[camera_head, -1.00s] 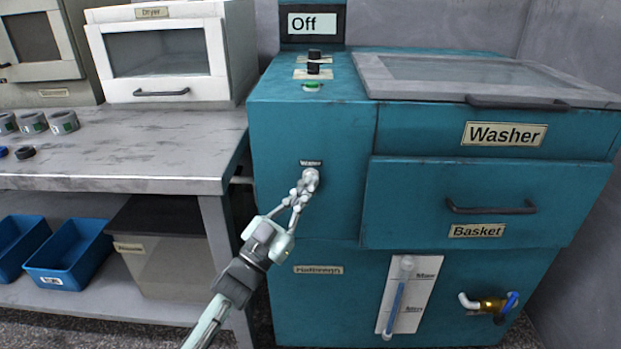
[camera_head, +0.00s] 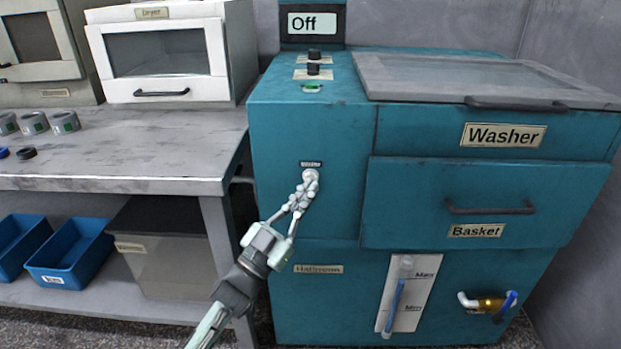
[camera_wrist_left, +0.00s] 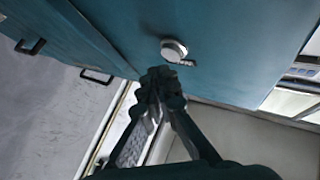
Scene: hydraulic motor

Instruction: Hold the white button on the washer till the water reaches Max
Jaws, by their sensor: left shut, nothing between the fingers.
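The teal washer (camera_head: 420,160) stands at the right in the head view. Its white button (camera_head: 311,175) is on the left front face under a small "Water" label, and the button also shows in the left wrist view (camera_wrist_left: 174,50). My left gripper (camera_head: 307,187) is shut and empty, with its fingertips at the button's lower edge in the head view. In the left wrist view the fingertips (camera_wrist_left: 162,78) are just below the button; I cannot tell whether they touch it. My right gripper is not in view.
The washer's basket drawer (camera_head: 485,205) is closed, and a display (camera_head: 313,22) above reads "Off". A brass tap (camera_head: 490,304) sticks out at the lower right. A grey table (camera_head: 130,150) with a dryer (camera_head: 160,58) stands at the left, with blue bins (camera_head: 70,255) beneath.

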